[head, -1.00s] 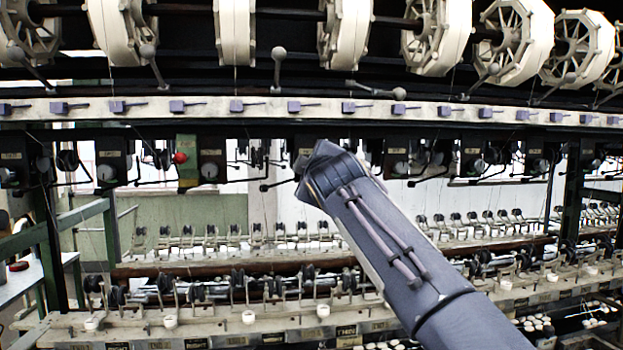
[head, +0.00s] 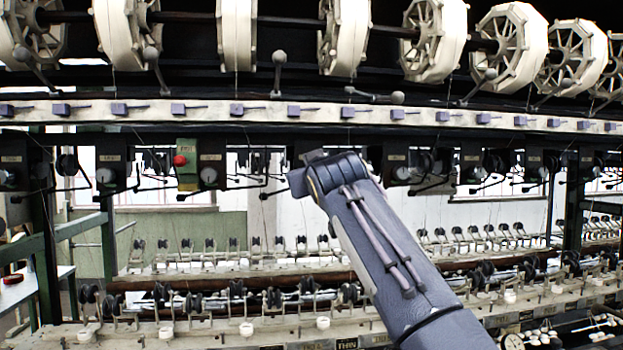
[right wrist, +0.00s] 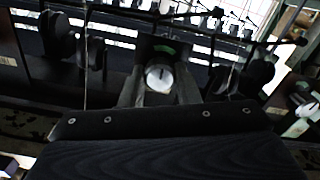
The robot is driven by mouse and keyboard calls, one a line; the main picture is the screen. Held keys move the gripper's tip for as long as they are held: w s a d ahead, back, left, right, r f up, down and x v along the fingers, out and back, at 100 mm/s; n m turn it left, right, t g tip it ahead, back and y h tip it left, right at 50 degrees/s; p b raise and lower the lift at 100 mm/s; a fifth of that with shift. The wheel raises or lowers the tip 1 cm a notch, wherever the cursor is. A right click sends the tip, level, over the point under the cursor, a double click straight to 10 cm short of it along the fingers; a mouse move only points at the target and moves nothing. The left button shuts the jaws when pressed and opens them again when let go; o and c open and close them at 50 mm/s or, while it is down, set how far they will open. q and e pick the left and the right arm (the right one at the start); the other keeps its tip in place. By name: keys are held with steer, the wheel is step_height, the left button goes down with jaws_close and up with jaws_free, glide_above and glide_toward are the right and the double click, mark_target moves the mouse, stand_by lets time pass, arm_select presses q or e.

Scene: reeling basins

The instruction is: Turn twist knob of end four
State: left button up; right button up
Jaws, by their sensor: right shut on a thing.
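The twist knob (right wrist: 160,78) of an end is pale and round with a dark line across its face, on a dark box with a green mark above it. In the right wrist view my right gripper (right wrist: 160,88) has one grey finger on each side of the knob and is shut on it. In the head view my right arm's wrist covers that knob and the fingers. The fourth dark end box from the left is mostly behind the wrist. My left gripper is not in view.
Similar knobs show on neighbouring boxes, such as one to the left (head: 208,175). A green box with a red button (head: 180,160) stands beside it. White reels (head: 345,35) run above, a pale rail (head: 430,116) below them. Thin dark levers stick out near the boxes.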

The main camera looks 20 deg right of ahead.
steer(key=shift+m, duration=0.5)
steer(key=o, duration=1)
steer(key=b+v, duration=0.4)
steer(key=v, duration=0.3)
steer(key=shift+s+a, duration=0.1)
steer(key=shift+s, duration=0.25)
